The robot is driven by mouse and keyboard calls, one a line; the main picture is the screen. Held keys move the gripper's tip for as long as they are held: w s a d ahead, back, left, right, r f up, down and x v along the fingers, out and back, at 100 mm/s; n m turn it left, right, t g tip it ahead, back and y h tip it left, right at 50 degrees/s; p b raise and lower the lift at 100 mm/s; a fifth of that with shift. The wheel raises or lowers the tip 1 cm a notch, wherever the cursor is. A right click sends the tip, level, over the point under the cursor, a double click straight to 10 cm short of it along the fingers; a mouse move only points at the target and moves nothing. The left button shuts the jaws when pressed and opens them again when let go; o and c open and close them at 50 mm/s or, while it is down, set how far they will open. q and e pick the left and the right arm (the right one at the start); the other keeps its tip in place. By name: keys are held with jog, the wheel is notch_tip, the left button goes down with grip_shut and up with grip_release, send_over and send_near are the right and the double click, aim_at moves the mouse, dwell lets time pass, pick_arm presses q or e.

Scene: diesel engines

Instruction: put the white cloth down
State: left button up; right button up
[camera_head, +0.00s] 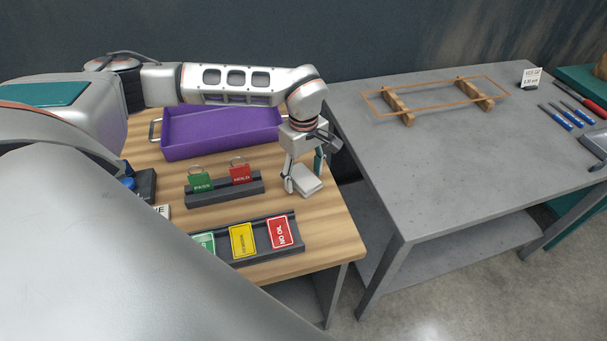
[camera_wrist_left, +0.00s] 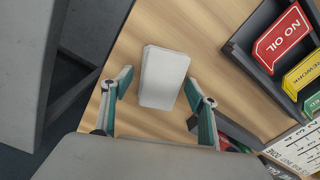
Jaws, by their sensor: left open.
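The white cloth (camera_head: 307,180) is a small folded pad near the right edge of the wooden table (camera_head: 335,222). In the left wrist view the cloth (camera_wrist_left: 163,77) lies flat on the wood, between and a little beyond my fingers. My left gripper (camera_head: 304,182) points down over the cloth. Its two fingers (camera_wrist_left: 162,92) are spread apart, with gaps on both sides of the cloth, so it is open and empty. My right gripper is in neither view.
A purple tray (camera_head: 222,132) sits at the back. A dark rack with green and red tags (camera_head: 224,189) and a sign holder (camera_head: 262,255) stand left of the cloth. A grey table (camera_head: 440,165) with a wooden frame (camera_head: 436,98) stands to the right, across a gap.

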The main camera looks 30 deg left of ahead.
aim_at(304, 175)
pick_arm(q)
notch_tip(304, 175, up, 12)
jog(key=b, duration=0.1)
dwell(0.8)
